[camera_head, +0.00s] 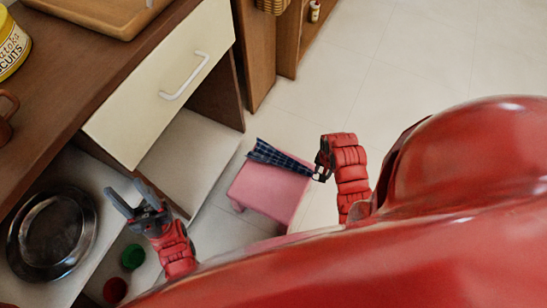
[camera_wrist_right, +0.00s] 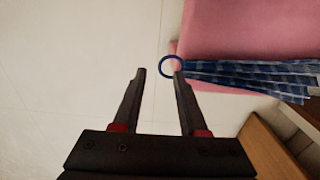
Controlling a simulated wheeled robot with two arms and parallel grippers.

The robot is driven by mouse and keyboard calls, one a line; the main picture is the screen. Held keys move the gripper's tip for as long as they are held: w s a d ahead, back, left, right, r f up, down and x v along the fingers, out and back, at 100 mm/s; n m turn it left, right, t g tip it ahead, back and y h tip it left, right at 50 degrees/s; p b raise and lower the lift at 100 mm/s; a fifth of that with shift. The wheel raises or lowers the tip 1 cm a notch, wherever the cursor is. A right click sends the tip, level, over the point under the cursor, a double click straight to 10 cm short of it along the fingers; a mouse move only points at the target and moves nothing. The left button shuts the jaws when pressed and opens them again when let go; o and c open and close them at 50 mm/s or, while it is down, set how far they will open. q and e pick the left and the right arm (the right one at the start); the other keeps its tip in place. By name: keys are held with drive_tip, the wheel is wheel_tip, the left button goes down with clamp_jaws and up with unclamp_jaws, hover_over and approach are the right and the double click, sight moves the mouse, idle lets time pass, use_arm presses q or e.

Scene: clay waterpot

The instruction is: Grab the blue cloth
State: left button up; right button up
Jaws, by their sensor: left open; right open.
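The blue checked cloth (camera_head: 278,158) lies on a pink stool (camera_head: 262,192), gathered narrow toward my right gripper (camera_head: 319,172). In the right wrist view, the cloth (camera_wrist_right: 245,74) spreads to the right, and its dark blue ring (camera_wrist_right: 161,62) hangs past the stool's edge. My right gripper (camera_wrist_right: 159,72) is open. The ring shows between and just beyond its fingertips, overlapping the right one; I cannot tell whether they touch. My left gripper (camera_head: 130,197) is open and empty, away from the cloth, near the cabinet.
A wooden counter (camera_head: 85,62) with an open cream drawer (camera_head: 150,95) stands at left. Below it are a dark round pan (camera_head: 50,235), a green ball-like object (camera_head: 132,256) and a red one (camera_head: 115,290). The tiled floor (camera_head: 410,60) beyond my right arm is clear.

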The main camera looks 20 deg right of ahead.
wheel_tip(320, 180, down, 4)
drive_tip(key=shift+d+b, duration=0.1)
drive_tip(key=shift+b, duration=0.4)
clamp_jaws()
